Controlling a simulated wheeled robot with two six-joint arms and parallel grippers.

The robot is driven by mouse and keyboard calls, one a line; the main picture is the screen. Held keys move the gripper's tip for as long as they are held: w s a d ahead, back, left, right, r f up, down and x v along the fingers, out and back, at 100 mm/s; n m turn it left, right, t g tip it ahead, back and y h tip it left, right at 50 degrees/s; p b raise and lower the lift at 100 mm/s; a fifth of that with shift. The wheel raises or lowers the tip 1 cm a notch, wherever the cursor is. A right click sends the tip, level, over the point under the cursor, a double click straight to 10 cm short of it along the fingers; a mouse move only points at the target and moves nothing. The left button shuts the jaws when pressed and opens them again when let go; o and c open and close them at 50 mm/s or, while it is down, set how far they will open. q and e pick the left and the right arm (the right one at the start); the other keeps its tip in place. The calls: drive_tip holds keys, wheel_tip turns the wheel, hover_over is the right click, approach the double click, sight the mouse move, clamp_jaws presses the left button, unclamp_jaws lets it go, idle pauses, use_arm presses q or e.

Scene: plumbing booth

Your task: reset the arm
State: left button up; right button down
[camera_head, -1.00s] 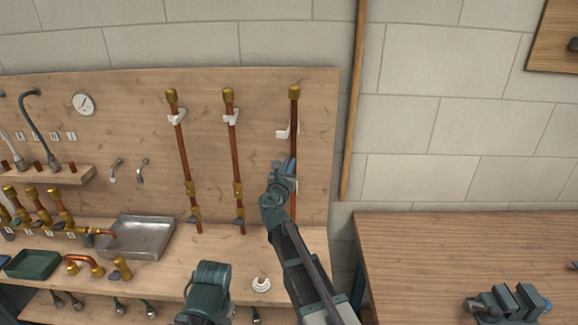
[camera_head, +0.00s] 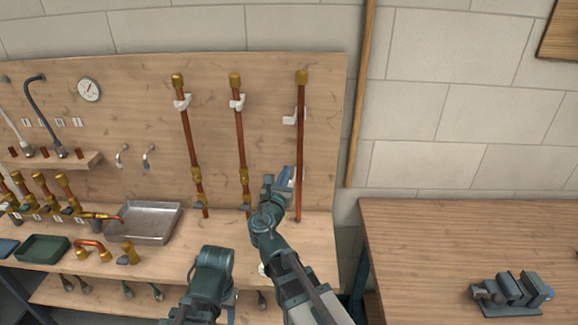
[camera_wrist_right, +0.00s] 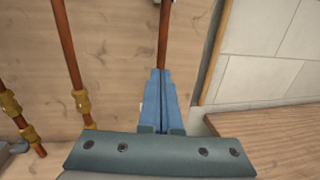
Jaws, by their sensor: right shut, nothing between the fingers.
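My right gripper (camera_head: 287,176) is in front of the pegboard-like wooden panel (camera_head: 270,140), just left of the rightmost copper pipe (camera_head: 300,150) in the head view. Its blue fingers (camera_wrist_right: 160,105) are shut together with nothing between them. In the right wrist view the same pipe (camera_wrist_right: 165,35) runs up from behind the fingertips; I cannot tell the gap in depth. A dark green link of my arm (camera_head: 211,270) shows at the bottom of the head view. My left gripper is not visible.
Two more copper pipes (camera_head: 190,140) (camera_head: 240,140) with brass fittings hang left on white clips. A metal tray (camera_head: 150,222), a green tray (camera_head: 38,249) and brass fittings stand on the bench. A wooden table (camera_head: 440,240) with a grey vise (camera_head: 512,291) is at right, mostly clear.

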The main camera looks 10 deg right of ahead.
drive_tip(key=shift+s+a, duration=0.1)
drive_tip(key=shift+s, duration=0.2)
drive_tip(key=s+f+m+g, duration=0.85)
drive_tip(key=f+m, duration=0.45)
drive_tip(key=m, duration=0.2)
drive_tip(key=s+a+f+m+g+y, duration=0.3)
drive_tip(key=s+a+f+m+g, duration=0.1)
drive_tip(key=s, duration=0.4)
drive_tip(key=s+a+f+m+g+y, duration=0.4)
drive_tip(key=s+a+m, duration=0.3)
drive_tip(key=s, duration=0.2)
drive_tip(key=shift+s+f+m, duration=0.25)
drive_tip(key=shift+f+m, duration=0.05)
drive_tip(key=shift+f, duration=0.55)
drive_tip(key=shift+d, duration=0.2)
